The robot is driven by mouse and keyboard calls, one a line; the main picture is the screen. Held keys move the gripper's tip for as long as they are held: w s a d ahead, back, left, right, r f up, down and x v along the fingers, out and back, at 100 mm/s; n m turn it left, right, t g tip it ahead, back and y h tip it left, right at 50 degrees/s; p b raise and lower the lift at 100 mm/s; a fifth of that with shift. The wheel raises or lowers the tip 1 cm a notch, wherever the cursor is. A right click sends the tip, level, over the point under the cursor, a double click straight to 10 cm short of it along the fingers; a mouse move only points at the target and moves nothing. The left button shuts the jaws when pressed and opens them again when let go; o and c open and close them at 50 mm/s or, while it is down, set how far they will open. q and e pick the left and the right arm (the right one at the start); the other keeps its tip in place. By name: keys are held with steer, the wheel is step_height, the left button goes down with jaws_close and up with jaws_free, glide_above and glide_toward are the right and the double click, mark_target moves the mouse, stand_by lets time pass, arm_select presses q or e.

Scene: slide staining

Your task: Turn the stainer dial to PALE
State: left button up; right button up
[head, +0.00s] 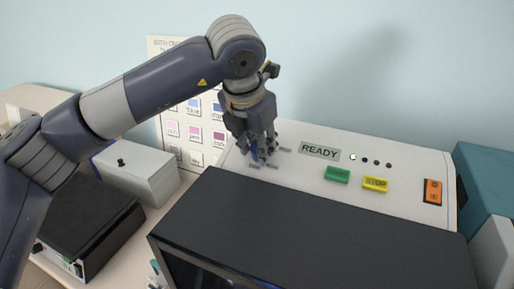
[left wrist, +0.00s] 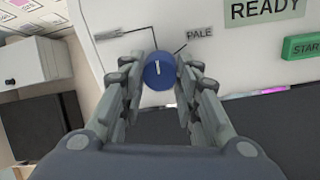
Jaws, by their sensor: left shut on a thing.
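The stainer (head: 330,175) is a white sloped panel behind a dark cover. Its blue dial (left wrist: 159,71) sits between the fingers of my left gripper (left wrist: 160,75), which is shut on it. The dial's white pointer mark points roughly straight up in the left wrist view. The PALE label (left wrist: 199,33) is up and right of the dial, with a short line towards it. Another label (left wrist: 108,35) at upper left is too small to read. In the head view my left gripper (head: 256,156) comes down on the panel's left part and mostly hides the dial. My right gripper is not in view.
A READY display (head: 319,150), a green START button (head: 337,175), a yellow STOP button (head: 375,184) and an orange switch (head: 433,192) lie to the right. The dark cover (head: 310,225) stands in front. A grey-white box (head: 137,172) and a black device (head: 88,225) stand left.

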arm_select(q)
steer(key=m+b, duration=0.2)
steer(key=shift+f+b, duration=0.25)
steer(key=shift+b, duration=0.15)
steer(key=m+b, duration=0.2)
steer(key=m, duration=0.1)
steer(key=shift+a+r, duration=0.1)
steer(key=m+b, duration=0.1)
steer(key=m, duration=0.1)
steer(key=shift+w+r+m, duration=0.1)
steer(key=shift+r+m, duration=0.05)
steer(key=shift+m, duration=0.15)
steer(key=shift+m+h+b, duration=0.3)
steer(key=shift+m+b, duration=0.05)
steer(key=shift+m, duration=1.25)
steer(key=shift+r, duration=0.1)
steer(key=o, duration=1.1)
steer(key=shift+c, duration=0.2)
